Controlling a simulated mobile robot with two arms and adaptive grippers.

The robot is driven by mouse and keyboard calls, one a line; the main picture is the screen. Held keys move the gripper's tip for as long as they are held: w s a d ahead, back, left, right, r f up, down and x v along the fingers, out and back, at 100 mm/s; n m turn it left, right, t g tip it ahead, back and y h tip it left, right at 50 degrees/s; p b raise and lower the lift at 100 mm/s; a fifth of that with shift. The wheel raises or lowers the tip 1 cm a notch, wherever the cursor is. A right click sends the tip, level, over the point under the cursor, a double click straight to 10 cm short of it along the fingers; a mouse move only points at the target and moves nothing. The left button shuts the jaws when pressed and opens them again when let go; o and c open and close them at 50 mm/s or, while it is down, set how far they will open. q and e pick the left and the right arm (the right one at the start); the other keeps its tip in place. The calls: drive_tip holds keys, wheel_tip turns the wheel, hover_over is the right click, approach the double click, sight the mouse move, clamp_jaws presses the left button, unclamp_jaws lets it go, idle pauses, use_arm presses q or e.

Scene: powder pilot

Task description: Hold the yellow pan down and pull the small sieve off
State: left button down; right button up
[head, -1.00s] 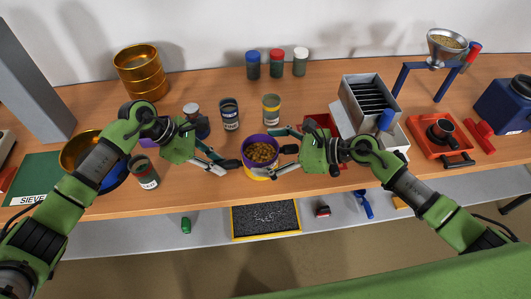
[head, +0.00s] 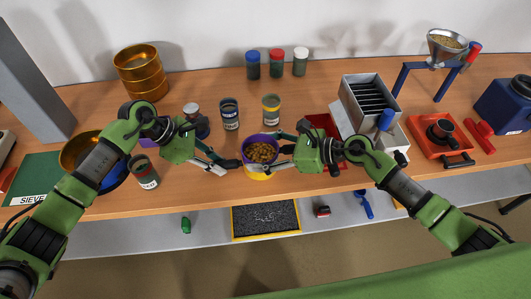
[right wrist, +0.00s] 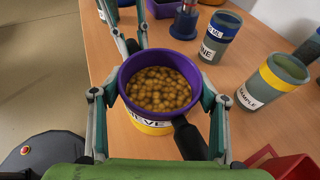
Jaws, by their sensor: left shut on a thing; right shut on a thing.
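The small purple sieve (head: 262,139), full of round golden grains (head: 262,153), sits over the yellow pan (head: 260,174) near the table's front edge. In the right wrist view the sieve (right wrist: 123,84) hides most of the labelled yellow pan (right wrist: 152,128). A black handle (right wrist: 190,140) juts toward the camera. My right gripper (head: 281,152) is shut around the sieve, one finger on each side. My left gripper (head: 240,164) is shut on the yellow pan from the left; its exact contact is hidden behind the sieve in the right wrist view.
Labelled jars (head: 230,114) and a yellow-banded jar (head: 271,109) stand behind. A red tray (head: 318,125) and grey slotted box (head: 369,98) are close on the right. Another jar (head: 145,172) and gold bowl (head: 78,150) are left. The front edge is near.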

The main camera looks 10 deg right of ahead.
drive_tip(key=shift+r, duration=2.5)
drive_tip(key=shift+r, duration=2)
use_arm(q)
drive_tip(key=c, duration=1.8)
unclamp_jaws()
drive_tip(key=shift+v, duration=3.75)
